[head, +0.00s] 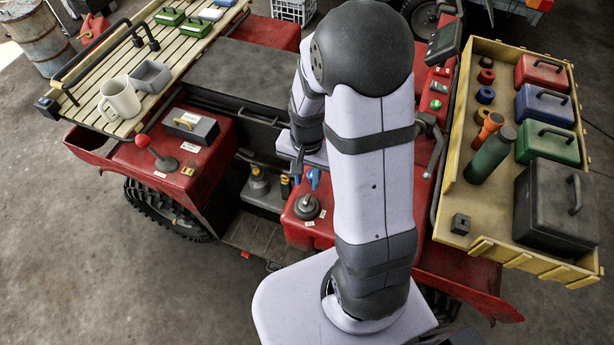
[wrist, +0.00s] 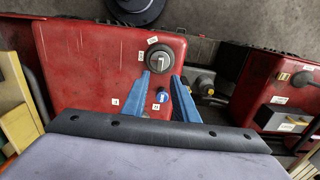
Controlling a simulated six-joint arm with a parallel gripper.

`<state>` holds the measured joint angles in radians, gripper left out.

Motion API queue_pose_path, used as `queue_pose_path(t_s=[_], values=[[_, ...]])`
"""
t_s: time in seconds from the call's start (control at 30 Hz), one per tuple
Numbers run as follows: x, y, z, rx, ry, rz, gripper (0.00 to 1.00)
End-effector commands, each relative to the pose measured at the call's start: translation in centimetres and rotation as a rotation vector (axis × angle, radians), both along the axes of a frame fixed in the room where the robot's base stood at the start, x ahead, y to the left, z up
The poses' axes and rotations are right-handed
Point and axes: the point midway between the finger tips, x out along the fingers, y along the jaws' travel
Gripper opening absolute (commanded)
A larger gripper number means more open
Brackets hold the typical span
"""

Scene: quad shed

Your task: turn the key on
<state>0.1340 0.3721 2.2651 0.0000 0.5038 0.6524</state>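My gripper (wrist: 161,77) has two blue fingers, spread apart on either side of the piece, with gaps showing. Whether the tips touch the panel is unclear. A grey-black rotary knob (wrist: 160,58) sits just beyond the fingertips and also shows in the head view (head: 307,207).
A red lever (head: 142,141) and grey box (head: 190,127) are on the left fender. A slatted rack (head: 165,60) holds a white mug (head: 121,98). At right, a yellow tray (head: 463,208) holds toolboxes and a green flask (head: 491,155).

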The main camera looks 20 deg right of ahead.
Motion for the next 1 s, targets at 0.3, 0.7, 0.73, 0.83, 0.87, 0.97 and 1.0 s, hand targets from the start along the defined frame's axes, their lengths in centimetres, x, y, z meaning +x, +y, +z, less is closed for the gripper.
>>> queue_pose_path(t_s=[0.3, 0.7, 0.73, 0.83, 0.87, 0.97, 1.0], values=[[0.0, 0.0, -3.4, 0.0, 0.001, 0.001, 0.27], [-0.1, 0.0, -7.5, 0.001, 0.002, 0.001, 0.27], [-0.1, 0.0, -7.8, 0.001, 0.002, 0.001, 0.27], [-0.1, 0.0, -8.7, 0.0, 0.001, 0.001, 0.27], [-0.1, 0.0, -9.0, 0.0, 0.001, 0.001, 0.27], [0.0, 0.0, -9.6, 0.0, 0.001, 0.001, 0.27], [0.0, 0.0, -9.7, 0.0, 0.001, 0.001, 0.27]])
